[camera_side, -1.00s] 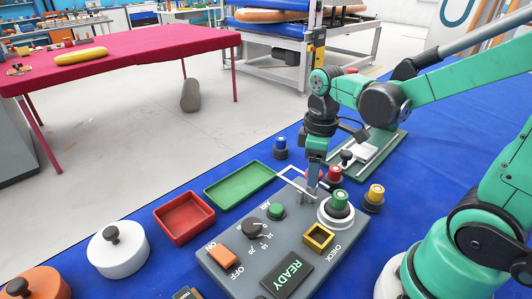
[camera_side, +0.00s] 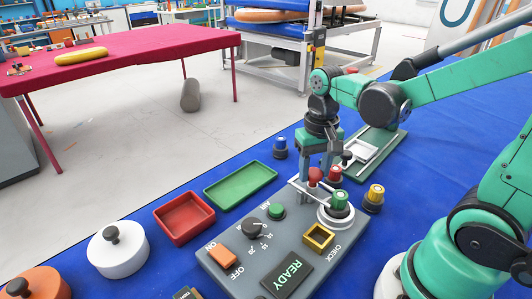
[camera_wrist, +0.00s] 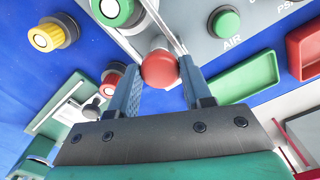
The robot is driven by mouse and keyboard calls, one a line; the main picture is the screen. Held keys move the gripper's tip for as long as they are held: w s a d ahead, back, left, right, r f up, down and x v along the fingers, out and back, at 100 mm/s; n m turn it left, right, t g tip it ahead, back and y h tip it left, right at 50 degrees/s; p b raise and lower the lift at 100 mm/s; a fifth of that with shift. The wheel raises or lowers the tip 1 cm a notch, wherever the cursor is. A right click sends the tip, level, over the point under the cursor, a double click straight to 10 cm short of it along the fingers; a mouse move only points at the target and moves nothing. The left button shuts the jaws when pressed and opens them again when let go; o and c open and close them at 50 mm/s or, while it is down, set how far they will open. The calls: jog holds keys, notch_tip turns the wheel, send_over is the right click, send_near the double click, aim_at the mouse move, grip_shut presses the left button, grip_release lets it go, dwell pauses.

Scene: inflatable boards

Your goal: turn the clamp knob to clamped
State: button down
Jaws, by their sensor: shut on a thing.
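A red ball-shaped knob (camera_side: 315,174) stands at the back edge of the grey control panel (camera_side: 287,236), by a pale metal bar (camera_side: 306,193). My gripper (camera_side: 314,180) points down there with one finger on each side of the red knob. In the wrist view the knob (camera_wrist: 159,70) sits between the fingers of my gripper (camera_wrist: 160,84), and they are shut on it. The metal bar (camera_wrist: 166,24) runs past the knob. No clamped mark is readable. The knob's lower part is hidden.
A green-capped knob (camera_side: 340,201) in a white ring is close right of my gripper. Red (camera_side: 335,174), yellow (camera_side: 375,193) and blue (camera_side: 281,145) knobs stand nearby. A green tray (camera_side: 240,187) and a red tray (camera_side: 184,218) lie left. The panel display reads READY.

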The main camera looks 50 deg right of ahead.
aim_at(314, 172)
jog(key=shift+m, duration=1.7)
jog(key=shift+c, duration=1.9)
grip_release()
jog(key=shift+r, duration=0.1)
jog(key=shift+r, duration=2.7)
